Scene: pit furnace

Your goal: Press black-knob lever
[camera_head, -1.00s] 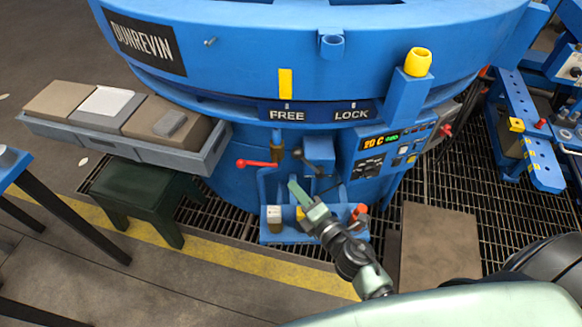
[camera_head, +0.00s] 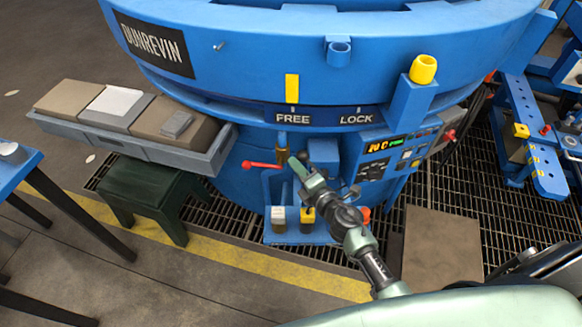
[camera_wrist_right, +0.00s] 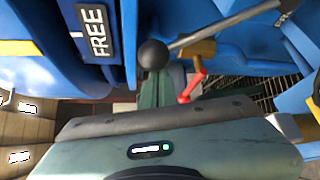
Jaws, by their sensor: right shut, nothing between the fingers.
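The black-knob lever shows best in the right wrist view, as a round black knob (camera_wrist_right: 153,54) on a grey rod (camera_wrist_right: 225,28) that runs to the upper right. In the head view it is mostly hidden by my right gripper and hard to make out. My right gripper (camera_head: 296,164) is shut and empty at the front of the blue furnace, below the FREE label. Its green fingers (camera_wrist_right: 157,92) also show in the right wrist view, with the knob close by their tips. I cannot tell whether they touch. My left gripper is out of view.
A red-handled lever (camera_head: 262,165) is just left of my right gripper. A control panel (camera_head: 380,158) is to its right. A small blue shelf (camera_head: 288,238) with colored parts lies below. A grey tray (camera_head: 150,149) of blocks juts out at left, above a dark green stool (camera_head: 150,192).

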